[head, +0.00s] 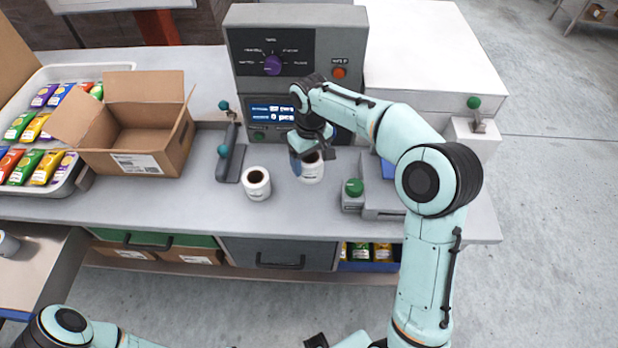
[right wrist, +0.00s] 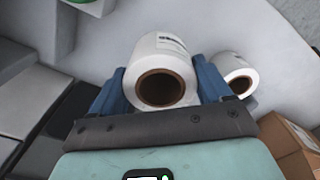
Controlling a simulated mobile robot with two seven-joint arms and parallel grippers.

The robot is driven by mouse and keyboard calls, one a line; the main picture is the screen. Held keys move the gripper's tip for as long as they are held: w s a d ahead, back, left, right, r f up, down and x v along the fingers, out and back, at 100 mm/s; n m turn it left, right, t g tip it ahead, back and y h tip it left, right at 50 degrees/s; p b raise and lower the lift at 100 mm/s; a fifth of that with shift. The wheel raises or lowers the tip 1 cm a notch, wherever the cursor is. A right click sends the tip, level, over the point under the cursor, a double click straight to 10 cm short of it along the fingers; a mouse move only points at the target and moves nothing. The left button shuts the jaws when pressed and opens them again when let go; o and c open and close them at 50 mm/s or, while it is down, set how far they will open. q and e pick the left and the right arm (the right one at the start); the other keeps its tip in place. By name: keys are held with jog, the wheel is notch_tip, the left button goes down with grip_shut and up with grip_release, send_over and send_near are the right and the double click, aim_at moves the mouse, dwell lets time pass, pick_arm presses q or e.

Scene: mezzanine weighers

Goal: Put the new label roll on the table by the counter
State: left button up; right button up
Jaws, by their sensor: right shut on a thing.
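My right gripper (head: 311,158) is shut on a white label roll (head: 312,173) with a brown core, at the counter in front of the grey weigher (head: 300,85). In the right wrist view the held roll (right wrist: 160,48) sits between the two blue fingers. I cannot tell whether it still touches the counter. A second white roll (head: 257,188) stands upright on the counter to its left; it also shows in the right wrist view (right wrist: 238,68). A low metal-topped table (head: 50,262) adjoins the counter at the left. My left gripper is out of view.
An open cardboard box (head: 135,163) and a tray (head: 75,178) of coloured packets occupy the counter's left part. A dark stand with teal knobs (head: 228,165) is left of the rolls. A green-knobbed device (head: 354,188) is close on the right. A light cylindrical item (head: 7,243) stands on the table.

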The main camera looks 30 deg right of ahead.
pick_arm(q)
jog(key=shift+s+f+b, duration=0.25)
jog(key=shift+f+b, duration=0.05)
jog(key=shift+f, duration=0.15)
pick_arm(e)
notch_tip(320, 180, down, 7)
jog(key=shift+f, duration=0.15)
jog(key=o, duration=1.1)
jog(key=shift+f, duration=0.15)
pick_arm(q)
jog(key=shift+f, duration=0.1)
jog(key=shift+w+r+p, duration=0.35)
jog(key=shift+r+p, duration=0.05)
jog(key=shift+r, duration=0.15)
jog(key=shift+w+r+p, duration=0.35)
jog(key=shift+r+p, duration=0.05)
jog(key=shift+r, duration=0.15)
pick_arm(e)
notch_tip(320, 180, up, 12)
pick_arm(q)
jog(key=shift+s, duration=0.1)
